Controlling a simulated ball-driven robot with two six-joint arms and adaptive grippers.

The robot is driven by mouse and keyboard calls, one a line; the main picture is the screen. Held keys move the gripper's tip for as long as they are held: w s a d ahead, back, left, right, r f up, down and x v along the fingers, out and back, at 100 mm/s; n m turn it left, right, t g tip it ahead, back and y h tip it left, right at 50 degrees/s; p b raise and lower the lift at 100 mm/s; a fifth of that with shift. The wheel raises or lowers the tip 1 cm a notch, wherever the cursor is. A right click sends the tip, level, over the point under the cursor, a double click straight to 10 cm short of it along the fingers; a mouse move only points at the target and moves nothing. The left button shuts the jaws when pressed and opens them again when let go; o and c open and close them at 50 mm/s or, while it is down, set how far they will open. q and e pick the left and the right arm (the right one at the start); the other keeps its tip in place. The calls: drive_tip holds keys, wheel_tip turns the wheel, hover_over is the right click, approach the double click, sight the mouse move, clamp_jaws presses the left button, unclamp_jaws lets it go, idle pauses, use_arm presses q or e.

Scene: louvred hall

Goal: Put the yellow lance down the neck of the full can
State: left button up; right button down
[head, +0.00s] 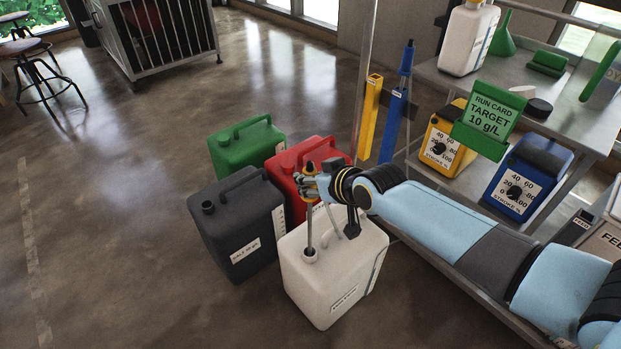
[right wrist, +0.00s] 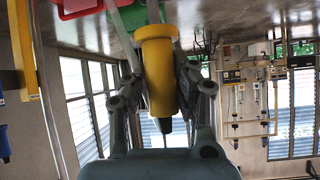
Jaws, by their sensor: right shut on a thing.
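My right gripper (head: 312,184) is shut on the yellow lance (head: 309,202) above the white can (head: 333,270). The lance's yellow grip (right wrist: 157,70) shows between the fingers in the right wrist view. Its thin grey rod hangs about upright, and its lower end meets the white can's neck (head: 310,256) in the head view. I cannot tell how deep the rod is inside. The white can stands in front of the red can (head: 292,160), the dark grey can (head: 237,229) and the green can (head: 240,148). The can labels are too small to read surely. My left gripper is not in view.
A yellow holder (head: 370,115) and a blue holder (head: 391,130) with a blue lance (head: 407,58) stand by the bench (head: 439,76). A yellow dial box (head: 440,145), a blue dial box (head: 518,190) and a green run card (head: 489,115) are at right.

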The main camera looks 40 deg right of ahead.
drive_tip(key=b, duration=0.5)
hover_over(311, 234)
drive_tip(key=shift+w+d+f, duration=0.1)
drive_tip(key=shift+w+f, duration=0.05)
drive_tip(key=shift+f, duration=1.45)
drive_tip(key=shift+w+f, duration=0.1)
drive_tip(key=shift+f, duration=1.45)
drive_tip(key=shift+f+b, duration=2.45)
drive_tip(key=shift+f, duration=0.6)
drive_tip(key=shift+f+b, duration=0.5)
drive_tip(key=shift+f, duration=0.1)
drive_tip(key=shift+f+b, duration=0.35)
drive_tip(key=shift+f, duration=0.1)
drive_tip(key=shift+f+b, duration=0.55)
drive_tip(key=shift+f, duration=0.05)
drive_tip(key=shift+f+b, duration=0.5)
drive_tip(key=shift+f, duration=0.05)
drive_tip(key=shift+f+b, duration=0.35)
drive_tip(key=shift+f, duration=0.1)
drive_tip(key=shift+f+b, duration=0.35)
drive_tip(key=shift+f, duration=0.1)
drive_tip(key=shift+f+b, duration=0.55)
drive_tip(key=shift+f, duration=0.05)
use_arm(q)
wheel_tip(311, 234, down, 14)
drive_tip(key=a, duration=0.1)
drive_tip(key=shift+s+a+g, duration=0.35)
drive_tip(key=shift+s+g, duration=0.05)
